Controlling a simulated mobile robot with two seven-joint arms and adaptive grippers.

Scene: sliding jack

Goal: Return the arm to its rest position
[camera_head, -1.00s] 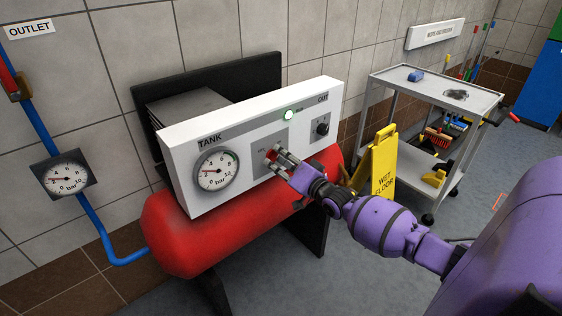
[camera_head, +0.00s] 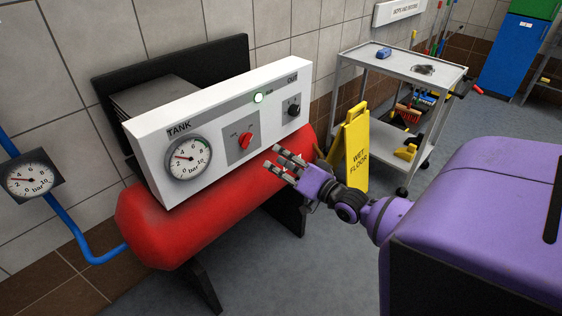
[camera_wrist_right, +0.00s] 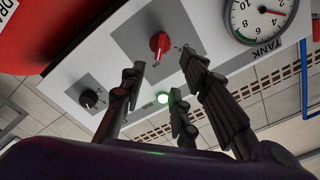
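My right gripper (camera_head: 286,166) is in front of the white control panel (camera_head: 150,140) of the red compressor tank (camera_head: 190,232). Its fingers are spread and empty, apart from the panel's red knob (camera_head: 246,140). In the right wrist view the open fingers (camera_wrist_right: 172,95) show with the red knob (camera_wrist_right: 159,44) beyond them and nothing between them. The red knob sits tilted on its grey plate. A green lamp (camera_head: 258,97) glows above it. My left gripper is not in view.
A yellow wet floor sign (camera_head: 356,150) stands right of the tank, close behind my right gripper. A grey cart (camera_head: 398,66) with tools stands behind it. A black knob (camera_head: 294,109) and the tank gauge (camera_head: 188,157) are on the panel. Grey floor is clear in front.

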